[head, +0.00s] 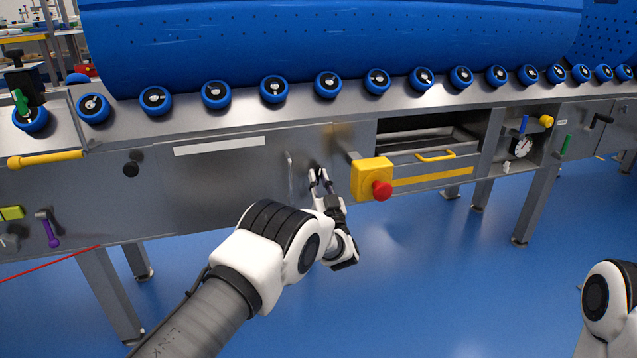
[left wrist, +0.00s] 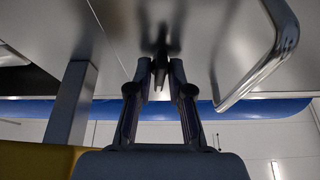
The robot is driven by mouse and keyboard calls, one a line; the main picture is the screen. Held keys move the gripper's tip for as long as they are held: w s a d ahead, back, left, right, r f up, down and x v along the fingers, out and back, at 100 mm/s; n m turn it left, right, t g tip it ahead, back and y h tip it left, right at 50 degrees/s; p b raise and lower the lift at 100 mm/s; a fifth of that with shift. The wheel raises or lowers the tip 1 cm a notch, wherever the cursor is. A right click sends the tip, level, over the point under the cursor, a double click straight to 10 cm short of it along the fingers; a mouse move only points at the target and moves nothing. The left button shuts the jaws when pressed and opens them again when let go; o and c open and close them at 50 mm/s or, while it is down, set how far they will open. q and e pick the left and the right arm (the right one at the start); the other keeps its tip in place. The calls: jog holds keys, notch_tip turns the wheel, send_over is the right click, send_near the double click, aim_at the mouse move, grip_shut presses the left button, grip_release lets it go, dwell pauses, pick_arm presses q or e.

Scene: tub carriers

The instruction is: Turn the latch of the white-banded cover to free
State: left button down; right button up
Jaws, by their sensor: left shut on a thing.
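The white-banded cover (head: 225,190) is a flat grey metal panel with a white strip along its top, under the roller rail in the head view. A thin upright bar handle (head: 290,172) is near its right end. The small dark latch (left wrist: 160,62) sits right of that handle and is mostly hidden by my fingers in the head view. My left gripper (head: 318,178) is shut on the latch, with one finger on each side of it in the left wrist view (left wrist: 160,82). The latch's exact angle is hard to tell. My right gripper is out of the frames.
A yellow box with a red stop button (head: 382,190) projects close to the right of my left gripper. An open bay with a yellow-handled drawer (head: 435,156) is beyond it. A black knob (head: 131,169) is left of the cover. The blue floor in front is clear.

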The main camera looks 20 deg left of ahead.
pick_arm(q)
jog(key=shift+n+y, duration=0.4)
jog(key=shift+n, duration=0.7)
jog(key=c, duration=1.1)
grip_release()
jog(key=v, duration=1.2)
jog(key=shift+d+r, duration=0.1)
